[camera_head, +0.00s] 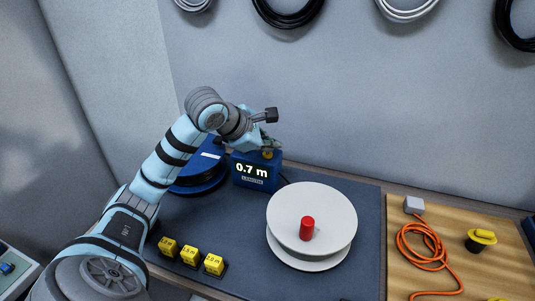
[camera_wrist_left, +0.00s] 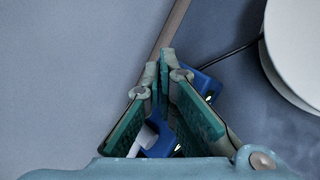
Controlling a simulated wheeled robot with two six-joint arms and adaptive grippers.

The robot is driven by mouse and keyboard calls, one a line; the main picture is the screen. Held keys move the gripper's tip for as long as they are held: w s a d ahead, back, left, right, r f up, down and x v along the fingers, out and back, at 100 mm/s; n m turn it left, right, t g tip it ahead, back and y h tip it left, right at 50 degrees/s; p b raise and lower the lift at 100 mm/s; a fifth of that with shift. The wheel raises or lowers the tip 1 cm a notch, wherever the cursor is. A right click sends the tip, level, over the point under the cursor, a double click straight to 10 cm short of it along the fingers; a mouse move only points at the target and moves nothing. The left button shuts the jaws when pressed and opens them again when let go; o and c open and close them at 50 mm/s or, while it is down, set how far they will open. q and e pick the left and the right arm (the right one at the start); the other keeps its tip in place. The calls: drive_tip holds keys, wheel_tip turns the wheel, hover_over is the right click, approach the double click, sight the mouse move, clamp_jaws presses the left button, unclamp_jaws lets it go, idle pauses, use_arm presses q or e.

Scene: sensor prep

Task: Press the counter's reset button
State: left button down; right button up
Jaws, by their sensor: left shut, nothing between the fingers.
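The blue counter (camera_head: 243,182) stands at the back of the dark mat, its display reading 0.7 m. A small yellow button (camera_head: 267,155) shows on its top. My left gripper (camera_head: 276,147) is shut and empty, its fingers just above the button; I cannot tell whether they touch it. In the left wrist view the shut fingertips (camera_wrist_left: 165,55) cover the middle of the counter (camera_wrist_left: 205,84), and the button is hidden. My right gripper is in neither view.
A white reel (camera_head: 287,208) with a red knob (camera_head: 307,228) stands right of the counter. A dark blue reel (camera_head: 195,184) is at its left. Several yellow blocks (camera_head: 189,254) line the front. An orange cable (camera_head: 408,245) lies on the wooden board at right.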

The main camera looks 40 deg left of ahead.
sight(269, 155)
use_arm(q)
drive_tip(key=shift+f+b, duration=0.4)
drive_tip(key=shift+f, duration=0.05)
idle(0.5)
drive_tip(key=shift+r+p, duration=0.85)
drive_tip(key=shift+r, duration=0.05)
wheel_tip(269, 155, up, 5)
drive_tip(key=p, duration=0.4)
drive_tip(key=shift+r+p, duration=0.1)
drive_tip(key=shift+p, duration=0.2)
idle(0.5)
